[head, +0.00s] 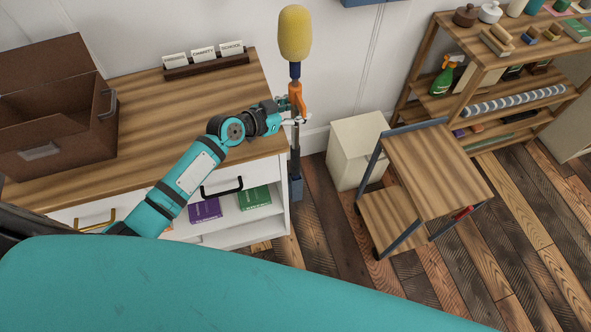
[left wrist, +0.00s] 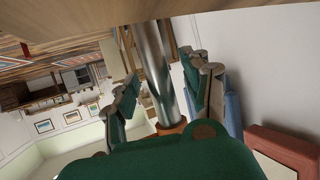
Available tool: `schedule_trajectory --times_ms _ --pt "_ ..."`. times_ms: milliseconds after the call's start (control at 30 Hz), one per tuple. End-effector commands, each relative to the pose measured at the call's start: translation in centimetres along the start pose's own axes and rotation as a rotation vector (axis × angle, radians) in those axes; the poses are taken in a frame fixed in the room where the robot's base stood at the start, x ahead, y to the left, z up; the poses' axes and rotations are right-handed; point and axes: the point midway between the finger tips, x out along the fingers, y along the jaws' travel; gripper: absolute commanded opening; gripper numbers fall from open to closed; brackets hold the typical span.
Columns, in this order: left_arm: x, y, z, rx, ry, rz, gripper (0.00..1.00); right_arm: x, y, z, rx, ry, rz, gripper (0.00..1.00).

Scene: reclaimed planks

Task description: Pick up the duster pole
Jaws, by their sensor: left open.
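The duster pole stands upright beside the right end of the wood-topped cabinet. It has a yellow head (head: 295,33), an orange section (head: 298,98) and a silver shaft (head: 295,142). Its lower end is at a blue base (head: 296,187). My left gripper (head: 298,119) is at the shaft just below the orange section. In the left wrist view, the silver shaft (left wrist: 153,65) runs between the two spread fingers (left wrist: 165,85), with a gap visible on the left side. My right gripper is not in view.
The wood-topped cabinet (head: 215,95) holds an open brown box (head: 50,145) and a card rack (head: 207,65). A cream bin (head: 350,148) and a wooden cart (head: 440,170) stand to the right. A shelf (head: 430,105) with bottles is behind. Plank floor (head: 325,245) is clear in front.

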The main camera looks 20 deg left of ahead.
Motion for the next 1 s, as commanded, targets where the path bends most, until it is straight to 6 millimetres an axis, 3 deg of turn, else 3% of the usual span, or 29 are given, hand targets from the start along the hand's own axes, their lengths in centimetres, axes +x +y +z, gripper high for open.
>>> schedule_trajectory --times_ms 233,600,1000 --pt "0.19 0.01 0.04 0.000 0.000 0.000 0.48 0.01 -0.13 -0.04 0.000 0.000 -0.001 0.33" --pt "0.16 -0.01 0.04 0.000 0.000 0.000 0.00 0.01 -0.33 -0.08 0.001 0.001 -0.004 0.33" --pt "0.08 -0.06 -0.37 0.000 0.006 -0.001 0.00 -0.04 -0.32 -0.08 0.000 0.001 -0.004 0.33"
